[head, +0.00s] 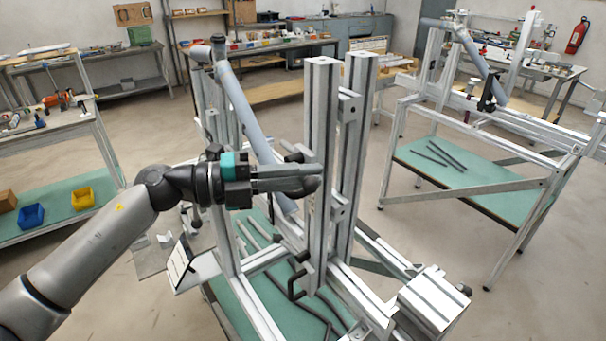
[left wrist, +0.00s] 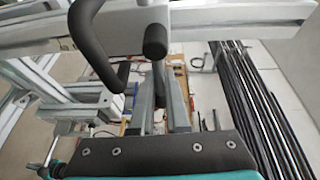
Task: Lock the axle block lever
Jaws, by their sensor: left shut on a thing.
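A jig of upright aluminium profiles (head: 320,100) stands in the middle of the head view. My left gripper (head: 312,180) reaches in from the left, its fingers level against the near upright. In the left wrist view its two grey fingers (left wrist: 162,95) are close together, shut on a short black lever grip (left wrist: 155,40), which I take to be the axle block lever. The fingers hide much of the lever and block in the head view. A curved black handle (left wrist: 84,30) sits just left of the grip. My right gripper is not in view.
A grey tube (head: 243,108) slants down behind my gripper. A black handle (head: 300,278) sits low on the jig, above a green shelf (head: 255,300) with dark rods. A second jig frame (head: 480,120) stands at the right; open floor lies between.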

